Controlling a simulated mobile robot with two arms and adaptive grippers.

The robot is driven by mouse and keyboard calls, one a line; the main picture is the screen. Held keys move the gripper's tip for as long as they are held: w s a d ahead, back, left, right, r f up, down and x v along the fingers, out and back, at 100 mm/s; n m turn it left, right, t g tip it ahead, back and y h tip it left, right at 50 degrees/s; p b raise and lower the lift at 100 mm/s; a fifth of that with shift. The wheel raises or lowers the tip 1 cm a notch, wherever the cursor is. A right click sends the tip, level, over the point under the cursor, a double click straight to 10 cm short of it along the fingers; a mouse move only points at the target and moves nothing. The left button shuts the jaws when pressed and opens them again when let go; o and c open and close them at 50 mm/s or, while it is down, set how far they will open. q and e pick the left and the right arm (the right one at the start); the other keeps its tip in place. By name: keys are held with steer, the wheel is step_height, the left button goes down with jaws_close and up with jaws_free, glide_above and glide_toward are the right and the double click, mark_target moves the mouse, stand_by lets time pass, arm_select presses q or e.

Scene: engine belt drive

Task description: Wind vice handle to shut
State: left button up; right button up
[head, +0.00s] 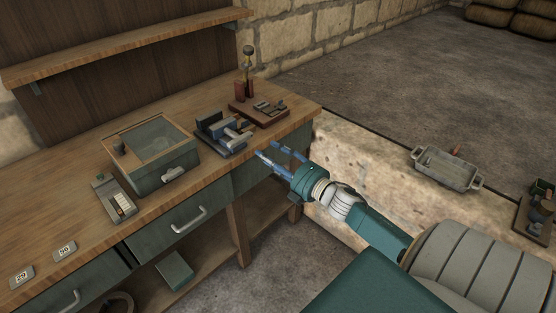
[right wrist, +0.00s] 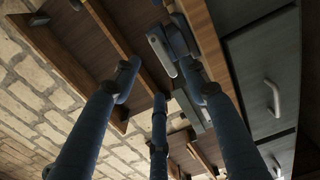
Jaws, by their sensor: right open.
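The vice (head: 214,128), with dark blue-grey jaws and a lighter metal bar across it, is mounted near the front edge of the workbench. My right gripper (head: 272,151) has blue fingers spread open and empty. It is in front of the bench edge, to the right of and slightly below the vice, apart from it in the head view. In the right wrist view, the vice (right wrist: 160,52) shows beyond and between the spread fingers. I cannot clearly make out the vice handle. My left gripper is not in view.
The workbench (head: 75,167) holds a green glass-topped box (head: 166,178), a small device (head: 116,200) and a wooden base (head: 257,117) with metal parts behind the vice. Drawers (head: 178,218) with handles are below. A metal tray (head: 446,170) lies on the stone ledge at right.

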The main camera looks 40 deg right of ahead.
steer(key=shift+s+d, duration=0.2)
steer(key=shift+s, duration=1.4)
steer(key=shift+f, duration=0.15)
steer(key=s+d+f+m+g+h, duration=0.1)
steer(key=s+f+m+g, duration=0.2)
steer(key=f, duration=0.8)
steer(key=s+f+m+g+h, duration=0.2)
steer(key=s+f+m, duration=0.2)
steer(key=f, duration=0.7)
steer(key=s+a+f+m+g, duration=0.2)
steer(key=s+f, duration=0.3)
steer(key=f, duration=0.3)
steer(key=s+a+f+m+g, duration=0.2)
steer(key=s+f, duration=0.3)
steer(key=f, duration=0.3)
steer(key=s+a+f+m+g, duration=0.1)
steer(key=s+a+f+g, duration=0.1)
steer(key=s+a+f, duration=0.4)
steer(key=s+a+f+m+g+y, duration=0.1)
steer(key=s+a+f, duration=0.5)
steer(key=s, duration=0.8)
steer(key=s+a+f+m+g, duration=0.3)
steer(key=s+a+f+g, duration=0.2)
steer(key=s, duration=0.5)
steer(key=shift+a+f+y, duration=0.4)
steer(key=shift+a+f, duration=0.15)
steer(key=shift+a, duration=0.3)
steer(key=shift+w, duration=0.1)
